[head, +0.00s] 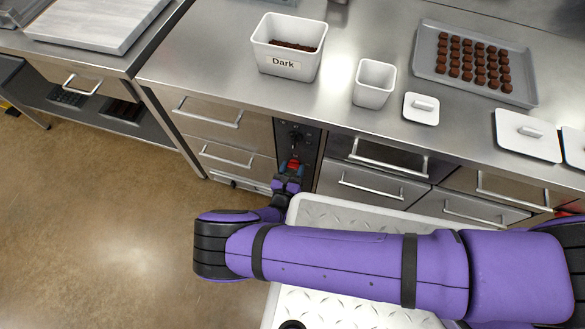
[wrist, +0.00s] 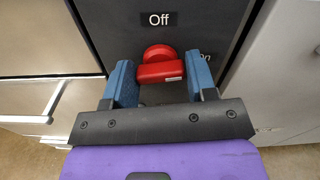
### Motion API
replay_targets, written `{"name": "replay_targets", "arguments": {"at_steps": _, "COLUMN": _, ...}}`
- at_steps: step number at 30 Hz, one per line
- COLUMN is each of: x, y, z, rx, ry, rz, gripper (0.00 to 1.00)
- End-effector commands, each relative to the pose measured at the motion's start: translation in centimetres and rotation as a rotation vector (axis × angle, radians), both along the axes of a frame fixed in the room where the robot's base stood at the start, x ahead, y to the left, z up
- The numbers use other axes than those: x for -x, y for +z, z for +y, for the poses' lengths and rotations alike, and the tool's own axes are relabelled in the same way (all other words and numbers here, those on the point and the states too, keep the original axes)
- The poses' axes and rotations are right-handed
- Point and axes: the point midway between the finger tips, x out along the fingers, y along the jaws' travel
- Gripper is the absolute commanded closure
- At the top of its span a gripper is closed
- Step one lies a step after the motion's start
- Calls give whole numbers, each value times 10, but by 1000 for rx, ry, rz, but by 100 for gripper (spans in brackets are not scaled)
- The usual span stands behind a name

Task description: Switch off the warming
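A red rotary switch (wrist: 160,65) sits on a dark panel in the wrist view. Its bar lies roughly level across the picture. A white "Off" label (wrist: 158,19) is above it. A second label, partly hidden by the right finger, shows "on" to its right. My gripper (wrist: 160,70) is open, with one blue finger to the left and one to the right of the switch; gaps show on both sides. In the head view my gripper (head: 291,166) is at the dark control panel (head: 297,138) in the counter front, and the red there is small.
Steel drawers with bar handles (head: 212,112) flank the panel. On the counter stand a white "Dark" tub (head: 289,66), a small white container (head: 374,84), lids (head: 421,108) and a tray of chocolates (head: 430,67). Open floor lies at left.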

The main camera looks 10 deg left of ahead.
Motion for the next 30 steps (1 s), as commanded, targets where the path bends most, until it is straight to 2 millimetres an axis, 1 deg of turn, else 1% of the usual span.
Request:
{"name": "replay_targets", "arguments": {"at_steps": 1, "x": 0, "y": 0, "z": 0, "rx": 0, "ry": 0, "rz": 0, "gripper": 60}}
{"name": "replay_targets", "arguments": {"at_steps": 3, "x": 0, "y": 0, "z": 0, "rx": 0, "ry": 0, "rz": 0, "gripper": 75}}
{"name": "replay_targets", "arguments": {"at_steps": 11, "x": 0, "y": 0, "z": 0, "rx": 17, "ry": 0, "rz": 1, "gripper": 75}}
{"name": "replay_targets", "arguments": {"at_steps": 17, "x": 0, "y": 0, "z": 0, "rx": 94, "ry": -1, "rz": 8, "gripper": 75}}
{"name": "replay_targets", "arguments": {"at_steps": 23, "x": 0, "y": 0, "z": 0, "rx": 241, "ry": -2, "rz": 18, "gripper": 75}}
{"name": "replay_targets", "arguments": {"at_steps": 30, "x": 0, "y": 0, "z": 1, "rx": 468, "ry": 0, "rz": 37, "gripper": 75}}
